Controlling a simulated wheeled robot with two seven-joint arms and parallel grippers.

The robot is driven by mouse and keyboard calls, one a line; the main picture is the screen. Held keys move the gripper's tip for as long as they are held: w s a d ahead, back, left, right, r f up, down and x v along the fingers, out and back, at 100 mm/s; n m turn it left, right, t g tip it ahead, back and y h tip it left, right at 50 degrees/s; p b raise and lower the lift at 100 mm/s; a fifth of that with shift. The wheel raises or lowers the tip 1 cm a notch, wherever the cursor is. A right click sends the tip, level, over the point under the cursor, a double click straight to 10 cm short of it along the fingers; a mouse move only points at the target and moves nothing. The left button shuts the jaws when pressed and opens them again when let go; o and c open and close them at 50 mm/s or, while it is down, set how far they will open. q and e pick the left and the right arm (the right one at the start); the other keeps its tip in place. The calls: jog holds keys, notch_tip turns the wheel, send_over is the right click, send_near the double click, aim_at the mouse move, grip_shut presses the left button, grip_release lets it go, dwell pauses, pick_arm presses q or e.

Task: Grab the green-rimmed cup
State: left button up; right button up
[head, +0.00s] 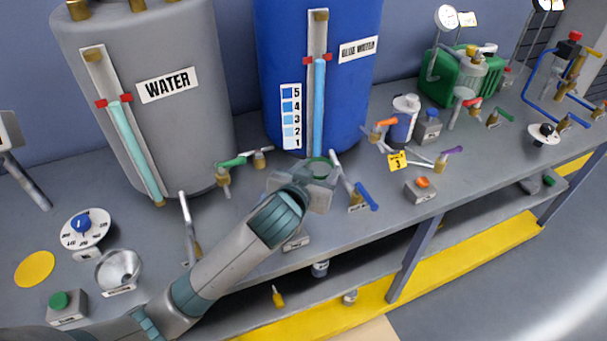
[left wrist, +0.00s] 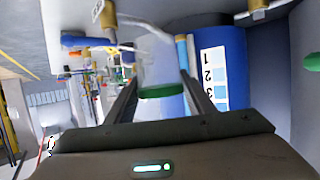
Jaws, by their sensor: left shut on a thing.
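The green-rimmed cup (head: 319,166) is near the foot of the blue tank in the head view, mostly hidden by my left gripper. In the left wrist view the cup (left wrist: 160,75) is clear, with its green rim toward the camera, between the two fingers. My left gripper (head: 312,180) is shut on the cup, and its fingers also show in the left wrist view (left wrist: 163,98). Whether the cup touches the bench is hidden. My right gripper is not in view.
A grey WATER tank (head: 180,110) and a blue tank (head: 272,60) stand behind. A blue-handled valve (head: 366,196) is close right of the gripper, and a green-handled valve (head: 230,162) is to its left. A steel funnel (head: 119,270) sits at the left. The bench's front edge is near.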

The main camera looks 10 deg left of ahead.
pick_arm(q)
jog(key=shift+s+d+r, duration=0.1)
jog(key=shift+d+r, duration=0.2)
jog(key=shift+d, duration=0.2)
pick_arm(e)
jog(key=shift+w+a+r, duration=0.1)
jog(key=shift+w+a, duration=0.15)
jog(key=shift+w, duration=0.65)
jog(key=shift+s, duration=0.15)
